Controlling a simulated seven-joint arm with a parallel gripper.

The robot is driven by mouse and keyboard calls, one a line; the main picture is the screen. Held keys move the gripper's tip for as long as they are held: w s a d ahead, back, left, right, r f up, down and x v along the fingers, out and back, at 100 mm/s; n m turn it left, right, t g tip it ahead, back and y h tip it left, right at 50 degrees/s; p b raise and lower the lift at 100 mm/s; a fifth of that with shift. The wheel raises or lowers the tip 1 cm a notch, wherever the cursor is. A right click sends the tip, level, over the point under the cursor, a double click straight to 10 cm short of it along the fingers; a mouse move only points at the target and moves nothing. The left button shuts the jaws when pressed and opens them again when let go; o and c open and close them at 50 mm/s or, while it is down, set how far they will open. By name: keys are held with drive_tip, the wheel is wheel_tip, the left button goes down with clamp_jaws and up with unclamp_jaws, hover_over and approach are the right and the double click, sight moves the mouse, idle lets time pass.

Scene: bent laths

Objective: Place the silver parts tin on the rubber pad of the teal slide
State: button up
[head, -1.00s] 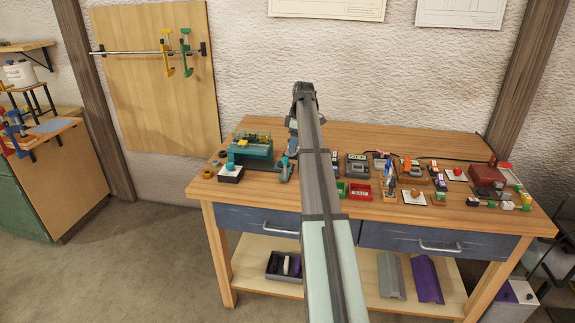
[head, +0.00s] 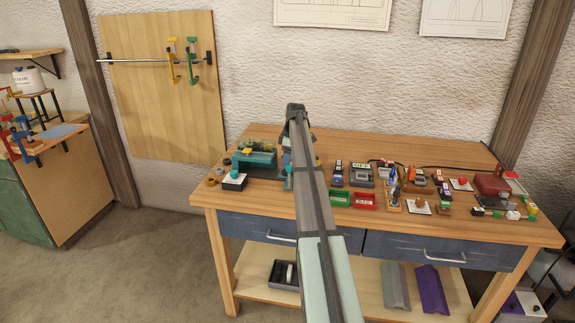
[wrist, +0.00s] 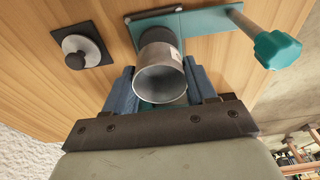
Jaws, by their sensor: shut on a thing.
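The silver parts tin (wrist: 158,78) is an open-topped metal cylinder, its mouth facing the wrist camera. My gripper (wrist: 160,90) has its blue fingers shut on the tin, one on each side. The teal slide (wrist: 205,22) is a flat teal plate beyond the tin, with a dark rod and a teal knob (wrist: 277,49) at its right. I cannot tell whether the tin touches the slide. In the head view my arm hides the tin.
In the head view a teal machine (head: 255,157) stands at the bench's left.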

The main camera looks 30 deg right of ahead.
drive_tip(key=shift+f, duration=1.25)
drive_tip(key=shift+f, duration=0.15)
drive_tip(key=o, duration=1.1)
drive_tip(key=shift+c, duration=0.2)
wheel_tip(320, 180, up, 12)
drive_tip(key=s+d, duration=0.1)
drive_tip(key=shift+s+d, duration=0.15)
